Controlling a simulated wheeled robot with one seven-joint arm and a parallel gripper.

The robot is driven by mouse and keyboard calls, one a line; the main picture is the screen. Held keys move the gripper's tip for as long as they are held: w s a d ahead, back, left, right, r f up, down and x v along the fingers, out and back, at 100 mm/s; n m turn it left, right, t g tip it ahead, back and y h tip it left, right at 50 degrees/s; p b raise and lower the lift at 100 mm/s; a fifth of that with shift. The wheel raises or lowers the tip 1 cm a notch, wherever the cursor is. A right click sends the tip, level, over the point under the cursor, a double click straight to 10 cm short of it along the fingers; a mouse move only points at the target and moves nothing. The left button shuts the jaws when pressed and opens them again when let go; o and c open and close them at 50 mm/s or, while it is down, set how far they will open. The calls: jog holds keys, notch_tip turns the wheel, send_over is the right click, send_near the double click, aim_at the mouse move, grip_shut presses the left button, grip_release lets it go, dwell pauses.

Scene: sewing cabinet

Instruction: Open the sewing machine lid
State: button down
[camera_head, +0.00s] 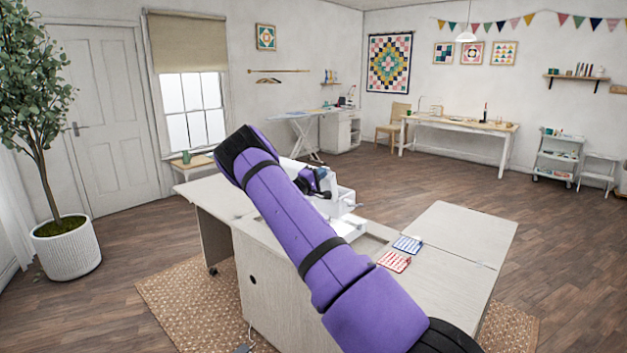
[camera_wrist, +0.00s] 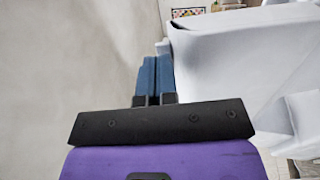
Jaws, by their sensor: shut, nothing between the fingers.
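The white sewing machine (camera_head: 344,204) stands in the opening of the pale wooden cabinet (camera_head: 440,285), partly hidden behind my purple arm. In the wrist view a large white body of the machine (camera_wrist: 240,70) fills the right side, with a rounded edge close to my fingers. My gripper (camera_wrist: 155,62) has two blue fingers pressed together, empty, just left of that edge. I cannot tell whether they touch it. The lid does not stand out as a separate part in either view.
A red patterned piece (camera_head: 394,262) and a blue one (camera_head: 408,244) lie on the cabinet top, right of the machine. A woven rug (camera_head: 180,290) lies under the cabinet. A potted plant (camera_head: 66,245) stands at left. Wooden floor is open on the right.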

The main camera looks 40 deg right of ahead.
jog(key=shift+d+r, duration=0.1)
jog(key=shift+d, duration=0.4)
jog(key=shift+d+r+y, duration=0.3)
jog(key=shift+d+y, duration=0.1)
jog(key=shift+d, duration=0.15)
jog(key=shift+w+d+r+y, duration=0.1)
jog(key=shift+d+r+y, duration=0.1)
jog(key=shift+d+y, duration=0.6)
jog(key=shift+a, duration=0.1)
